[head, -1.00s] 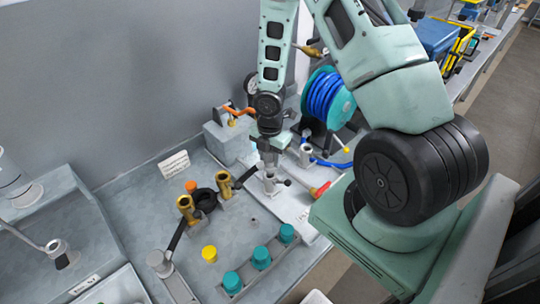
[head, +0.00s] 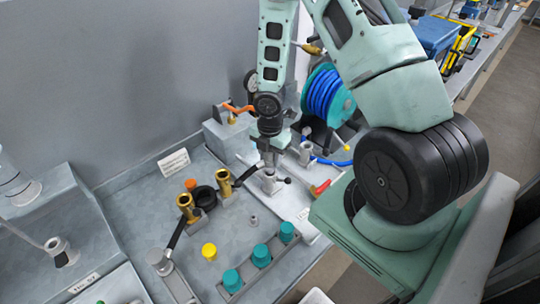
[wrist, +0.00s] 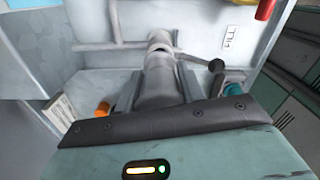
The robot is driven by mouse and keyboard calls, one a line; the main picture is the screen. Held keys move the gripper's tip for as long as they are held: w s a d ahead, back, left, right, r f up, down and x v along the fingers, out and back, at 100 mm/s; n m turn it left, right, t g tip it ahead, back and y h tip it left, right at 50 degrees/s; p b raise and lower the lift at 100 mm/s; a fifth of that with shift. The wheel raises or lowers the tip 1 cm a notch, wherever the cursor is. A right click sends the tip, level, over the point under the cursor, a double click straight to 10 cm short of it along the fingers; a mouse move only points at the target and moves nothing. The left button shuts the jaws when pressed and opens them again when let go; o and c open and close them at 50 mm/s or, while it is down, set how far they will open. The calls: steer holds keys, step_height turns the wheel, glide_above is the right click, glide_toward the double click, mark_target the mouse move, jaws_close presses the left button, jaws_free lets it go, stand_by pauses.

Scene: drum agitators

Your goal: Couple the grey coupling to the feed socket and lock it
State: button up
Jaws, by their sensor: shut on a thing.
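My gripper (head: 270,163) is shut on the grey coupling, low over the pale board at the back right of the bench. In the wrist view the grey coupling (wrist: 158,85) is a cylinder between my two fingers, pointing away from the camera. It lines up with a grey upright fitting, apparently the feed socket (head: 271,182), right below my gripper. A short lever with a black ball knob (head: 287,181) sticks out to its right; the knob also shows in the wrist view (wrist: 216,66). Whether the coupling is fully seated on the socket, I cannot tell.
Another grey upright fitting (head: 306,151) stands close behind on the right, near the blue hose reel (head: 327,95).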

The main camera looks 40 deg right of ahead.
steer(key=shift+f, duration=0.15)
steer(key=shift+f+b, duration=1)
steer(key=shift+f+b, duration=0.3)
steer(key=shift+f, duration=0.05)
stand_by(0.5)
steer(key=o, duration=1.3)
steer(key=shift+c, duration=0.3)
step_height(320, 180, up, 10)
steer(key=p, duration=1)
steer(key=shift+r, duration=0.1)
